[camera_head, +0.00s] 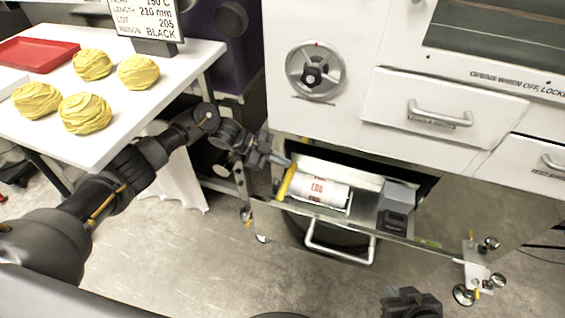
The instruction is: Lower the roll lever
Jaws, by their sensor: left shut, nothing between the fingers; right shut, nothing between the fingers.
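The roll lever (287,182) is a yellow bar at the left end of a white roll with red print (322,189). It stands up at a slant, its top leaning right. The roll lies in the open lower drawer (345,220) of the white machine. My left gripper (287,162) is shut and empty, with its fingertips at the lever's top end. I cannot tell whether they touch it. My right gripper (410,300) is shut and empty, low in the picture, in front of the drawer and away from the lever.
A dark grey block (397,205) sits in the drawer right of the roll. The drawer's front handle (340,252) sticks out below. A round dial (315,72) and closed drawer (440,110) are above. A white table (150,95) with yellow balls and a red tray (38,54) stands left.

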